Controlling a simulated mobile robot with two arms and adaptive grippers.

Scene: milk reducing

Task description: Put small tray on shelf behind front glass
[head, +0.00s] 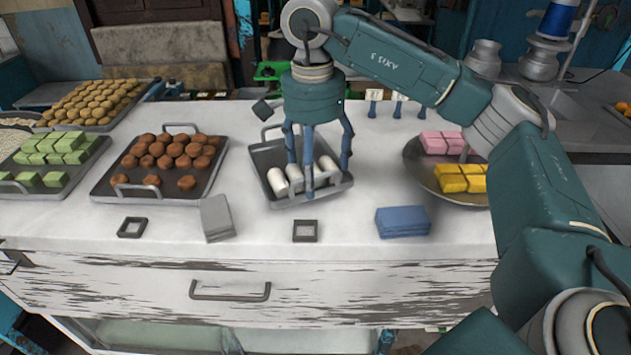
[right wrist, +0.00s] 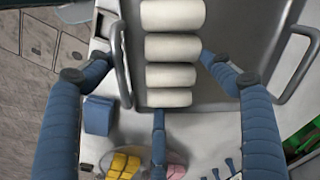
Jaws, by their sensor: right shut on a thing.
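The small tray (head: 262,156) is dark grey metal with a handle at its ends and holds several white rolls (head: 277,181). It is at the middle of the white counter in the head view. My right gripper (head: 315,172) points down over it, its blue fingers shut on the tray. The right wrist view shows the tray (right wrist: 225,22) and the white rolls (right wrist: 172,47) between the fingers. I cannot tell whether the tray is clear of the counter. Greenish front glass (head: 155,335) shows below the drawer; the shelf behind it is mostly hidden. My left gripper is out of view.
A tray of brown sweets (head: 128,188) and one of green sweets (head: 10,182) stand left. A round plate (head: 425,180) with pink and yellow sweets is right. Grey (head: 216,216) and blue (head: 402,221) stacks lie near the front edge, above the drawer handle (head: 230,295).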

